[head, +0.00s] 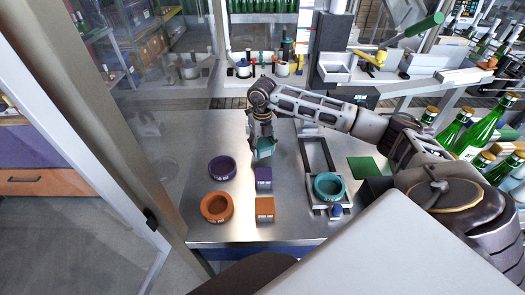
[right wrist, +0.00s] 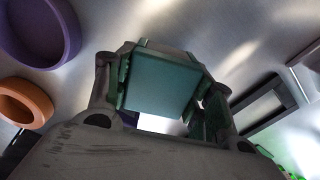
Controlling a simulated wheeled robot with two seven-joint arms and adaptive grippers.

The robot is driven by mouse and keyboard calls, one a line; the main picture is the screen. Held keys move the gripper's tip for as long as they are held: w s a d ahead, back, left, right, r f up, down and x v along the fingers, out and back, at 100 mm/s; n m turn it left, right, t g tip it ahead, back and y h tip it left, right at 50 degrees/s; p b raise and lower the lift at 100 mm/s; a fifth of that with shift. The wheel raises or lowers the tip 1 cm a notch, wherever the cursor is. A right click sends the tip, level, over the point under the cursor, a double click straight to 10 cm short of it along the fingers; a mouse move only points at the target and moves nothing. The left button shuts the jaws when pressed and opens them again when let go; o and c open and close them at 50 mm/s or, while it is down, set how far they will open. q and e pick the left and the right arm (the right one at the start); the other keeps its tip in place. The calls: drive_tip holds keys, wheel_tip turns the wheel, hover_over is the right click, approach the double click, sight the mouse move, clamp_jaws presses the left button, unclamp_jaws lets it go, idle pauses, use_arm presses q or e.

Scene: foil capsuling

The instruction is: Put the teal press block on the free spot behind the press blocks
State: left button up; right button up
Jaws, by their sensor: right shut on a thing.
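The teal press block (head: 264,149) is held in my right gripper (head: 263,146), behind the other blocks in the head view. In the right wrist view the teal block's flat face (right wrist: 160,84) fills the space between the fingers of my right gripper (right wrist: 158,92). The purple press block (head: 263,178) and the orange press block (head: 265,208) stand in a row on the steel table (head: 300,235), the purple one behind the orange one. Whether the teal block touches the table cannot be told. My left gripper is not in view.
A purple ring (head: 222,168) and an orange ring (head: 216,207) lie left of the blocks. A teal ring (head: 329,187) sits on a grey frame (head: 313,157) to the right. A green mat (head: 363,168) and green bottles (head: 470,138) are further right.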

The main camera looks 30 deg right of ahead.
sight(262, 158)
drive_tip(key=shift+f+p, duration=0.3)
drive_tip(key=shift+f, duration=1.1)
drive_tip(key=shift+f, duration=0.2)
drive_tip(key=o, duration=1.1)
drive_tip(key=shift+r, duration=0.15)
drive_tip(key=shift+r, duration=0.2)
wheel_tip(262, 158, up, 12)
drive_tip(key=shift+f+b, duration=0.2)
drive_tip(key=shift+b, duration=0.75)
